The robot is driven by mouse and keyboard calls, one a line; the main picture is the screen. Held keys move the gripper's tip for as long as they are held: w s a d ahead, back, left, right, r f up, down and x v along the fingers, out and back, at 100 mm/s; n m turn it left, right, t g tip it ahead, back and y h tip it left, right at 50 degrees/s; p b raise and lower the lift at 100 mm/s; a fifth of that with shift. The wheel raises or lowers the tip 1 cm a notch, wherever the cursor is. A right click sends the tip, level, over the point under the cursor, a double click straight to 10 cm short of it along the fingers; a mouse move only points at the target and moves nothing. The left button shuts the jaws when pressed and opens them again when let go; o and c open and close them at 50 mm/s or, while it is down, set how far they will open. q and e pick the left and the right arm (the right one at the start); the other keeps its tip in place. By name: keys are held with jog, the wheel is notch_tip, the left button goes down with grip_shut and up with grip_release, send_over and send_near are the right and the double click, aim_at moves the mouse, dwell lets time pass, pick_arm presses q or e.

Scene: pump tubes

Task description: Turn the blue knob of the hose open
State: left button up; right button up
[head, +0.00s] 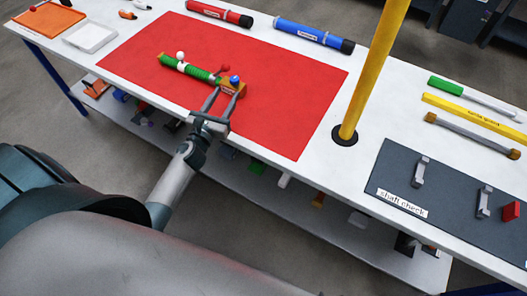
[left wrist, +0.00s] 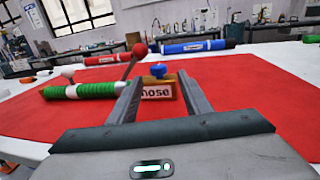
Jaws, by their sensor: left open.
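The hose (head: 188,68) is a green and white tube lying on the red mat (head: 270,110), with a white ball knob on it. At its right end is an orange-brown block carrying the blue knob (head: 234,79), with a red ball beside it. In the left wrist view the blue knob (left wrist: 158,71) sits on top of the block, above a "hose" label (left wrist: 157,92). My left gripper (head: 224,90) is open at the block, and its fingers appear on either side of it. Contact cannot be told. My right gripper is not in view.
A red tube (head: 219,13) and a blue tube (head: 312,34) lie behind the mat. A yellow post (head: 374,70) rises from the table right of the mat. A dark "shaft check" board (head: 455,200) lies further right. The mat's right part is clear.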

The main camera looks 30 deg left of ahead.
pick_arm(q)
jog(key=s, duration=0.3)
jog(key=s+b, duration=0.1)
jog(key=s, duration=0.1)
jog(key=s+d, duration=0.1)
jog(key=s, duration=0.2)
jog(key=shift+s+f+b, duration=0.15)
jog(key=shift+s+b, duration=0.2)
jog(key=shift+b, duration=0.05)
jog(key=s+d+r+m+g+h, duration=0.1)
jog(key=s+d+m+h, duration=0.2)
jog(key=d+m, duration=0.7)
jog(key=s+d+r+m+g+h, duration=0.1)
jog(key=s+d+m+h, duration=0.1)
jog(key=d+m+h, duration=0.5)
jog(key=shift+s+d+r+m+h, duration=0.3)
jog(key=shift+s+d+m+h, duration=0.1)
jog(key=shift+d+m, duration=1.05)
